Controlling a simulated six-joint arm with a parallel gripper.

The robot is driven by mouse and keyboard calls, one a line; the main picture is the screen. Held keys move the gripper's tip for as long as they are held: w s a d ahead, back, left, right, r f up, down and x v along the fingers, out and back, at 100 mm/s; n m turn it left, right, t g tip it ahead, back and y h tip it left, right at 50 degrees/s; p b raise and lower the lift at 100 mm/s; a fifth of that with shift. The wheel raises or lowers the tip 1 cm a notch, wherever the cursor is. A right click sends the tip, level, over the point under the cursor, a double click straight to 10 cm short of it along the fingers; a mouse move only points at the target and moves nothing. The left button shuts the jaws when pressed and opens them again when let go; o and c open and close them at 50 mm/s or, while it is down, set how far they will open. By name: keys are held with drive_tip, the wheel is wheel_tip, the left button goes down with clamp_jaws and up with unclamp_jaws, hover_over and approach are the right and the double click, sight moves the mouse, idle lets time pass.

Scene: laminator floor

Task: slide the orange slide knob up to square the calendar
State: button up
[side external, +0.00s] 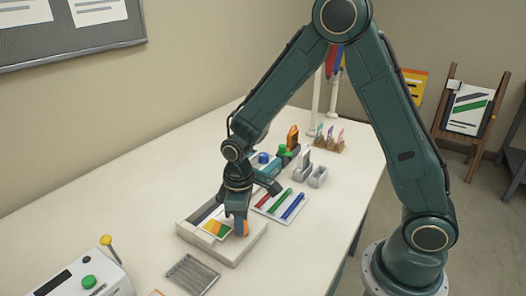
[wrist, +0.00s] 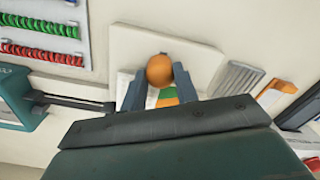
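The orange slide knob (wrist: 160,70) shows as a round ball between my fingertips in the wrist view. My gripper (wrist: 158,76) has one finger on each side of it, with no clear gap, and looks shut on it. In the side external view my gripper (side external: 239,222) reaches down to the pale calendar tray (side external: 222,256), and a little of the orange knob shows beside the fingers. A green, orange and white card, apparently the calendar (side external: 213,230), lies in the tray, partly hidden by my gripper. It is mostly covered in the wrist view.
A grey ribbed piece (side external: 191,274) lies in front of the tray. A white board with green, red and blue coils (side external: 292,207) is close behind. A control box (side external: 85,278) with a yellow-topped lever stands at the front left.

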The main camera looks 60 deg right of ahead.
clamp_jaws()
drive_tip(key=shift+w, duration=1.5)
drive_tip(key=o, duration=0.8)
unclamp_jaws()
drive_tip(key=shift+c, duration=0.2)
wheel_tip(320, 180, up, 14)
drive_tip(key=shift+d+f, duration=0.1)
